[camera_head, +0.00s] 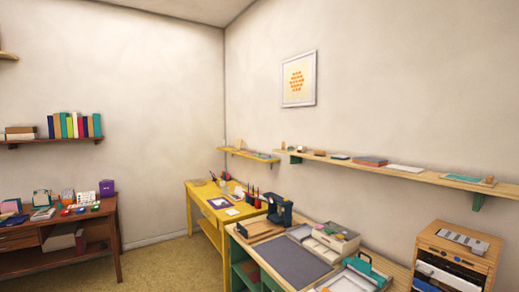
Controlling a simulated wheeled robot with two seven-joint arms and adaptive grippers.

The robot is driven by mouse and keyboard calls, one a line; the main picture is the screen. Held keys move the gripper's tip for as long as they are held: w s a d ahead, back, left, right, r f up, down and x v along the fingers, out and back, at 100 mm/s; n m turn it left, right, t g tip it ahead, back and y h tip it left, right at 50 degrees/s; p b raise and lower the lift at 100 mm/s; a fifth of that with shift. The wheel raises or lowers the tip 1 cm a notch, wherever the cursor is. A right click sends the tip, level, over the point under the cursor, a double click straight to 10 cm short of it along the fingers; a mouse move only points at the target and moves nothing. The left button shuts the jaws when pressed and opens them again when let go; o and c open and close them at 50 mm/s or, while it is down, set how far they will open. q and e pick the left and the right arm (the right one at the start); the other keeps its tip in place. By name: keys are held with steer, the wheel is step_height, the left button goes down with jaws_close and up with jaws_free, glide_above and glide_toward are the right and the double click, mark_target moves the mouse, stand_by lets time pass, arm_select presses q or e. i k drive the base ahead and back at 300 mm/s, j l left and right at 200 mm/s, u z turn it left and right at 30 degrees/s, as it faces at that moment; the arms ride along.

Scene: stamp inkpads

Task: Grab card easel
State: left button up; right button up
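I cannot surely make out a card easel at this size. A small upright white and teal item (41,198) stands on the brown desk (112,222) at the left. A teal, handle-shaped item (368,270) rises above a light tray on the green workbench (237,258) at the lower right. A wooden board-like item (259,229) lies at the workbench's far left corner. Neither of my grippers is in view.
A yellow table (196,196) stands in the far corner. A wooden drawer cabinet (489,258) is at the right. Wall shelves (420,174) run along the right wall. Open floor (165,266) lies between the brown desk and the workbench.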

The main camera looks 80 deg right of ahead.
mark_target(238, 144)
steer(key=z, duration=2.6)
steer(key=u, duration=1.2)
steer(key=i, duration=0.55)
